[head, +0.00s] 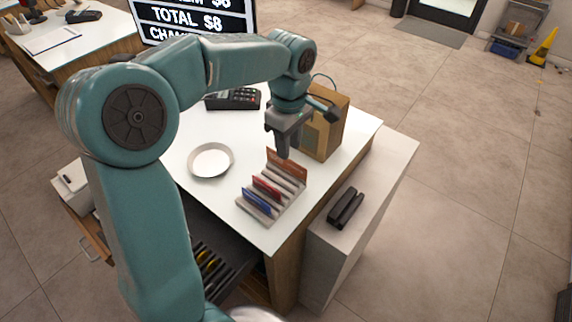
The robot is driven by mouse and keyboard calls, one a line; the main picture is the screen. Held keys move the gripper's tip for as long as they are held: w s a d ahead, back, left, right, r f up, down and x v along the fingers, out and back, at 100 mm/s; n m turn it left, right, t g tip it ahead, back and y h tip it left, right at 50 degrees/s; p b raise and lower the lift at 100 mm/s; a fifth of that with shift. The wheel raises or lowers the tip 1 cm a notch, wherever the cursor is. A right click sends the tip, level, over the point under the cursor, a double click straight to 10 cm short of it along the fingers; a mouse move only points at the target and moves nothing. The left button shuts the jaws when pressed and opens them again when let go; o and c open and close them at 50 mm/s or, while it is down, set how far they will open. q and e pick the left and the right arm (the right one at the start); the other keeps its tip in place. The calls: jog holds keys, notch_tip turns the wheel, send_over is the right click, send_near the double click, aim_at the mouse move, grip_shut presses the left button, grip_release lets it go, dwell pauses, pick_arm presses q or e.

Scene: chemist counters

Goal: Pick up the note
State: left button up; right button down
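A light grey slotted rack (259,212) stands near the front right of the white counter. It holds upright flat pieces that look like notes: a blue one (257,200) at the front, a red one (267,188) in the middle and an orange-brown one (289,165) at the back. Which is the task's note I cannot tell. My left gripper (283,152) points down at the rack's back end, close to the orange-brown note. Its fingers overlap in this view, so their gap and any contact are hidden. My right gripper is not in view.
A brown box (327,128) stands right behind the gripper. A white dish (211,161) lies left of the rack, and a card terminal (233,99) is farther back. A black object (345,208) lies on the lower side ledge. An open drawer (215,262) is below. A screen (190,17) reads "TOTAL $8".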

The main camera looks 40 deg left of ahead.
aim_at(286, 166)
pick_arm(q)
jog(key=f, duration=0.5)
jog(key=shift+s+a+f+p, duration=0.2)
jog(key=shift+a+p, duration=0.1)
jog(key=shift+p, duration=0.1)
jog(key=shift+w, duration=0.1)
grip_shut()
